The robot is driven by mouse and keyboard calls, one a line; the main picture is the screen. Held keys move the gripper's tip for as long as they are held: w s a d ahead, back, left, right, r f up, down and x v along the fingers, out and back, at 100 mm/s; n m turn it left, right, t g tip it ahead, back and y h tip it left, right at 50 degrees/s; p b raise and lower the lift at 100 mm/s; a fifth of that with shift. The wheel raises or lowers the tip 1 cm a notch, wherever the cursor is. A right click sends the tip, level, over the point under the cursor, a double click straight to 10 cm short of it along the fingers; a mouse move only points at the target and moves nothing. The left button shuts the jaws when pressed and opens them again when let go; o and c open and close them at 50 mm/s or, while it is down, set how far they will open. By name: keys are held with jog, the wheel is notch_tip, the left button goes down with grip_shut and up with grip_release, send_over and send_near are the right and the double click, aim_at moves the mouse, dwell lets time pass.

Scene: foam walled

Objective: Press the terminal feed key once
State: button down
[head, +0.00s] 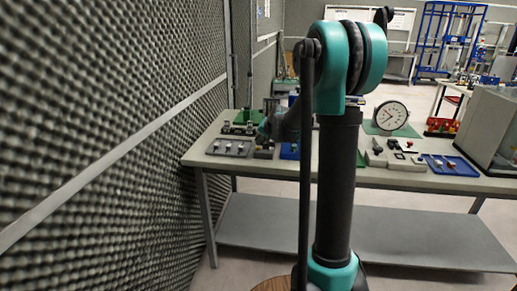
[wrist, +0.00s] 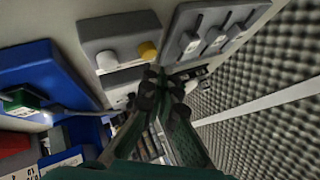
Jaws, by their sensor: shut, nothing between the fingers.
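A grey box (wrist: 98,32) with a yellow button (wrist: 148,50) and a pale button (wrist: 107,61) lies ahead of my gripper in the wrist view. I cannot read a label, so I cannot tell whether either one is the terminal feed key. My gripper (wrist: 165,90) is shut and empty, its dark fingertips together just short of the box's near edge in the picture. The fingertips cover part of a smaller grey piece there; contact cannot be told. In the head view a small dark box (head: 264,152) stands on the bench near my arm's end, and the fingertips are not clear.
A grey panel with three switches (wrist: 232,12) is right of the box. A blue tray (wrist: 35,65) is at left. The bench (head: 208,163) stands beside a foam wall (head: 110,110). A dial gauge (head: 391,116) and another blue tray (head: 448,165) are farther right.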

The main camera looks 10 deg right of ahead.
aim_at(259, 148)
jog(key=shift+f, duration=0.15)
jog(key=shift+f, duration=0.25)
jog(key=shift+f, duration=0.55)
dwell(1.0)
jog(key=shift+r, duration=0.95)
jog(key=shift+r, duration=2.55)
